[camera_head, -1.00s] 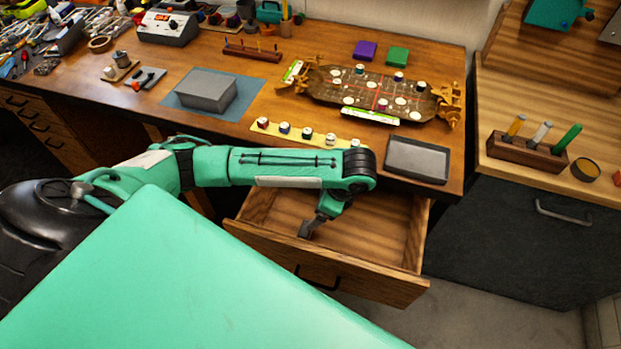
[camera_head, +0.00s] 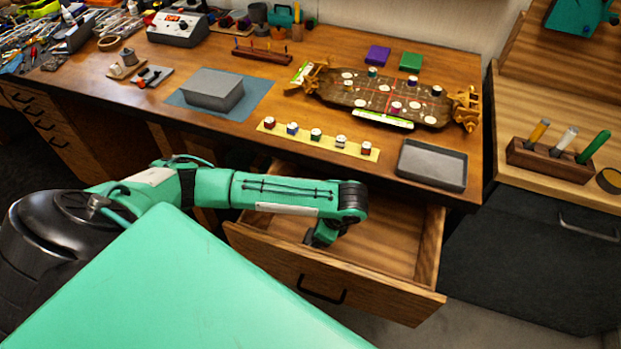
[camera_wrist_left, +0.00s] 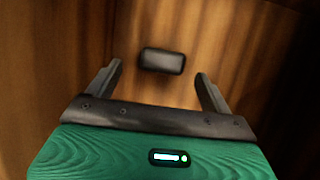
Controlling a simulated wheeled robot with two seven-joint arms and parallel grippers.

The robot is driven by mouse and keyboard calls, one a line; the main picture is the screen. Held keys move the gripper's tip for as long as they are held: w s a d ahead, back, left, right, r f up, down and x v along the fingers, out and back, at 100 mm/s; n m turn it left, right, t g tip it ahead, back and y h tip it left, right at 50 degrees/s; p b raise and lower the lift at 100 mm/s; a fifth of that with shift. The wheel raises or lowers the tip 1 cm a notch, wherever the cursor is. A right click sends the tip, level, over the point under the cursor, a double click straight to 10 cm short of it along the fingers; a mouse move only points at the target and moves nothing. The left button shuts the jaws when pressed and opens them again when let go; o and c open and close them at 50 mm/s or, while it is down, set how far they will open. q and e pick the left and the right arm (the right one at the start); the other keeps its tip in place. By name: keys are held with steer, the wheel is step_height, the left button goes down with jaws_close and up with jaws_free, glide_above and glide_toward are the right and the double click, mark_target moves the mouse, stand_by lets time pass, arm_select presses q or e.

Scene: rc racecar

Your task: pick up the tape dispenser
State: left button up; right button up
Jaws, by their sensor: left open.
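A small dark grey block with rounded edges (camera_wrist_left: 162,61) lies on the wooden drawer floor in the left wrist view. It may be the tape dispenser, but its shape is too plain to be sure. My left gripper (camera_wrist_left: 158,73) is open, and the block shows between and just beyond its fingertips, not gripped. In the head view my left gripper (camera_head: 309,237) reaches down inside the open drawer (camera_head: 350,287), near its left side. The block is not seen there, probably hidden by my arm. My right gripper is not in view.
The drawer's front and side walls surround the gripper; its right part looks empty. The worktop edge is above it. On the worktop are a grey tray (camera_head: 432,166), a yellow strip with several small jars (camera_head: 354,147), a grey box (camera_head: 212,91) and a brown game board (camera_head: 420,113).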

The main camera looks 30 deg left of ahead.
mark_target(308, 239)
arm_select(q)
steer(key=x, duration=0.7)
steer(key=shift+w+a, duration=0.15)
steer(key=shift+a, duration=0.05)
steer(key=c, duration=1.1)
